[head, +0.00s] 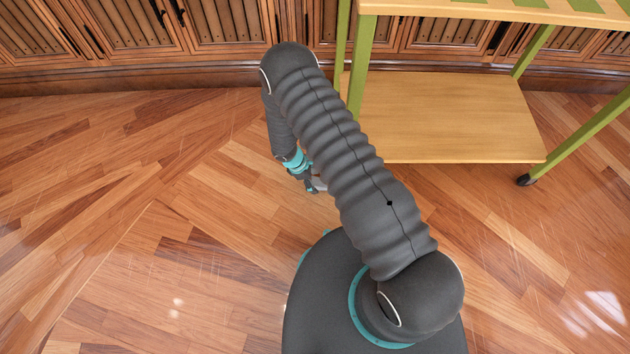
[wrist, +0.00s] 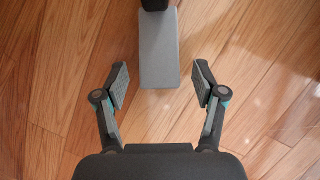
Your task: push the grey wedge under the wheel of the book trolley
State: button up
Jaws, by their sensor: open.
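In the wrist view the grey wedge (wrist: 160,50) lies on the wooden floor, its long side running away from my gripper (wrist: 160,88). The wedge's far end meets a dark wheel (wrist: 154,4) at the top edge; whether it is under the wheel or only touching cannot be told. My gripper is open and empty, its fingers to either side of the wedge's near end. In the head view my gripper (head: 312,188) is low near the floor, partly hidden by my arm. The book trolley (head: 440,120) has green legs and wooden shelves; one wheel (head: 525,180) shows at its right.
Carved wooden cabinets (head: 130,35) line the back. The wooden floor (head: 120,200) to the left is clear. The trolley's lower shelf and green legs stand close to the right of my arm.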

jog(key=v, duration=1.1)
jog(key=shift+d, duration=0.15)
